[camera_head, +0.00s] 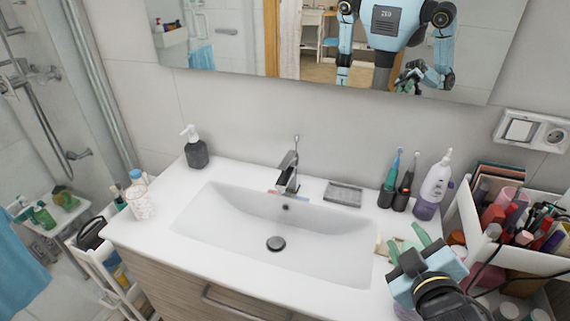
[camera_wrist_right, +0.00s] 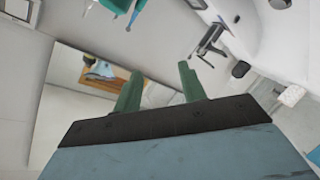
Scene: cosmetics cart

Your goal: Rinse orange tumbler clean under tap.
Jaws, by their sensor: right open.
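No plainly orange tumbler shows. A pale cup with orange-brown speckles (camera_head: 140,204) stands upright at the left end of the counter and may be the tumbler. Its inside cannot be made out. The chrome tap (camera_head: 288,174) stands behind the white basin (camera_head: 235,243); no running water is visible. My right gripper (camera_head: 408,243) is open and empty above the counter's right end, right of the basin and far from the cup. Its green fingers stand apart in the right wrist view (camera_wrist_right: 160,84). My left gripper is not directly in view.
A dark soap dispenser (camera_head: 197,153) stands at the back left. A grey soap dish (camera_head: 343,194), two electric toothbrushes (camera_head: 389,187) and a purple-white bottle (camera_head: 432,190) line the back right. A full cosmetics box (camera_head: 470,235) crowds the right. The counter front left is clear.

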